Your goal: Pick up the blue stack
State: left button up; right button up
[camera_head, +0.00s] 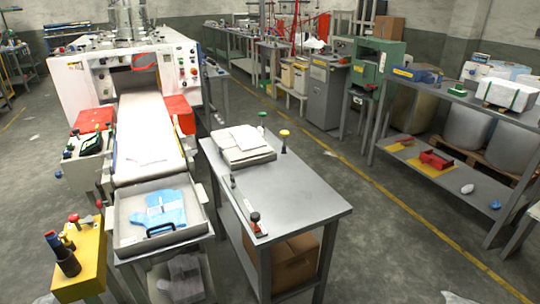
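The blue stack (163,209) lies in a shallow grey tray (128,240) at the end of the white machine's conveyor. It looks like flat blue film gloves with a pale band across the middle. A dark blue handle-shaped piece (160,230) lies at its near edge. Nothing touches the stack from above. Neither of my grippers shows in the head view.
A grey metal table (290,195) stands right of the tray, with a white stack (242,143) and upright knobs on it. A yellow box (82,262) stands left of the tray. Shelves (460,110) line the right. Floor between the table and shelves is mostly clear.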

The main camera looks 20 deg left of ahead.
aim_at(166, 205)
jog(key=k+j+z, duration=0.1)
jog(key=j, duration=0.3)
jog(key=k+j+z, duration=0.1)
jog(key=j, duration=0.35)
jog(key=k+j+z, duration=0.15)
jog(key=j, duration=0.25)
jog(key=k+j+z, duration=0.1)
jog(key=j, duration=0.3)
jog(key=k+j+z, duration=0.1)
jog(key=j, duration=0.25)
jog(key=k, duration=0.1)
